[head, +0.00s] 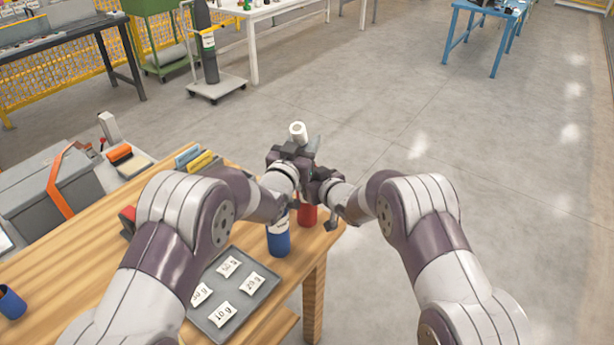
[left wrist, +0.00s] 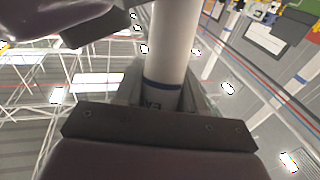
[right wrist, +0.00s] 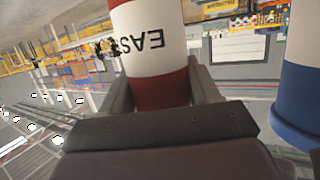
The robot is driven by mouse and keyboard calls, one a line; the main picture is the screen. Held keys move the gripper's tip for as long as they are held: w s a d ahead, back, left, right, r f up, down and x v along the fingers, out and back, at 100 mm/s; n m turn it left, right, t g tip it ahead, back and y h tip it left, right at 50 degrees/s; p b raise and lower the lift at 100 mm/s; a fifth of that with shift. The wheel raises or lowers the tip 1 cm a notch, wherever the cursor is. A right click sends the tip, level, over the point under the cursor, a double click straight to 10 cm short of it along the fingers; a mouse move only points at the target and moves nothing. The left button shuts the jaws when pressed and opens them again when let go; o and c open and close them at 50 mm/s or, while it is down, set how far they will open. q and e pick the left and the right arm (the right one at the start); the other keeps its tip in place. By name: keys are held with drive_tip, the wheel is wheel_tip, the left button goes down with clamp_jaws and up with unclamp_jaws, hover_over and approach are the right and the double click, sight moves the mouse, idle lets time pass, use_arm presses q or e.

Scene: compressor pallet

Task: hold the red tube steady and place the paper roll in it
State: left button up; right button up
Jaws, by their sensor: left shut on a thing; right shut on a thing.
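The white paper roll (head: 298,132) sticks up out of my left gripper (head: 293,157), which is shut on it. In the left wrist view the roll (left wrist: 170,45) has a blue band and stands between the fingers. The red tube (head: 307,215) stands near the table's far right corner. My right gripper (right wrist: 162,95) is shut on it; in the right wrist view the red tube (right wrist: 152,45) shows a white label reading EAST. My left gripper is above the tube. The tube's top and the roll's lower end are hidden behind my grippers in the head view.
A blue tube (head: 278,241) with a white upper part stands close beside the red one. A grey tray (head: 215,325) with several white packets lies nearer. Another blue tube (head: 12,303) lies at the left. Colored boxes (head: 200,160) sit at the table's back edge.

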use_arm(q)
drive_tip(key=shift+f, duration=0.6)
drive_tip(key=o, duration=1.1)
drive_tip(key=shift+f, duration=0.2)
drive_tip(key=shift+o, duration=0.2)
drive_tip(key=v, duration=1.2)
use_arm(e)
drive_tip(key=o, duration=1.1)
drive_tip(key=shift+o, duration=0.2)
